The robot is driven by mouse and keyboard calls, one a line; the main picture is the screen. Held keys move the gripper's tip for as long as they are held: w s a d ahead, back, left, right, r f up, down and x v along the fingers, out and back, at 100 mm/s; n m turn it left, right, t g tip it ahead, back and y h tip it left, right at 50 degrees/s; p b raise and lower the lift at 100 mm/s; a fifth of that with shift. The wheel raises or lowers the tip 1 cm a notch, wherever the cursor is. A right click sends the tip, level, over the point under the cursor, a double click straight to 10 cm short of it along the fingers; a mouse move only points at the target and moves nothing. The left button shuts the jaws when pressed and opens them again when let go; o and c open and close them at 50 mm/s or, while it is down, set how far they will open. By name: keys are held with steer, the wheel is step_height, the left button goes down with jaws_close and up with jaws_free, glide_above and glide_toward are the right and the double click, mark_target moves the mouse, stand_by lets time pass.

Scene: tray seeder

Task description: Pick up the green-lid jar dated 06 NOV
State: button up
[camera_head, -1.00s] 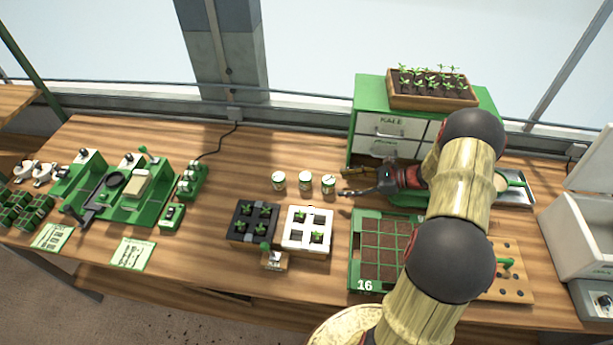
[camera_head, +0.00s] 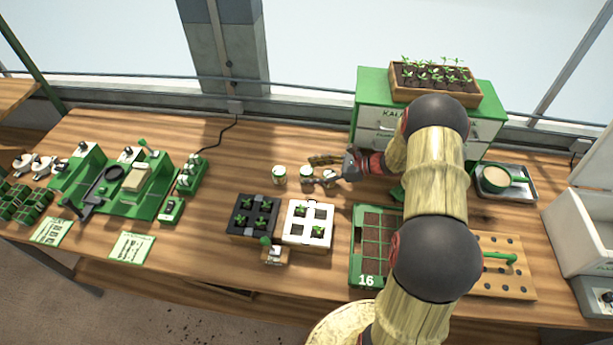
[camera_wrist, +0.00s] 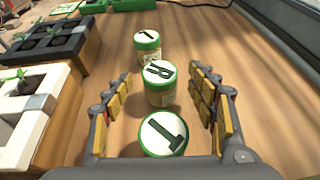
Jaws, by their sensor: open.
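Three small jars with green-rimmed white lids stand in a row on the bench. The left jar (camera_head: 279,175) is clear in the head view, and the middle jar (camera_head: 306,174) is by my fingertips. The third jar (camera_head: 329,177) is partly hidden by my gripper (camera_head: 318,170). In the wrist view the near jar (camera_wrist: 163,134) has a T-like mark, the middle jar (camera_wrist: 160,85) another dark mark, and the far jar (camera_wrist: 147,45) a single stroke. My gripper (camera_wrist: 160,80) is open, its fingers on both sides of the near and middle jars. No date is readable.
A black seedling tray (camera_head: 232,232) and a white tray (camera_head: 290,238) stand in front of the jars. A green cabinet (camera_head: 368,100) stands behind my arm. A green-framed soil tray (camera_head: 354,255) lies to the right.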

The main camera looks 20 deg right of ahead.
mark_target(306, 170)
steer(key=x, duration=0.3)
steer(key=shift+f+b, duration=0.1)
steer(key=shift+b, duration=0.2)
steer(key=c, duration=0.4)
steer(key=c, duration=1)
steer(key=shift+c, duration=0.2)
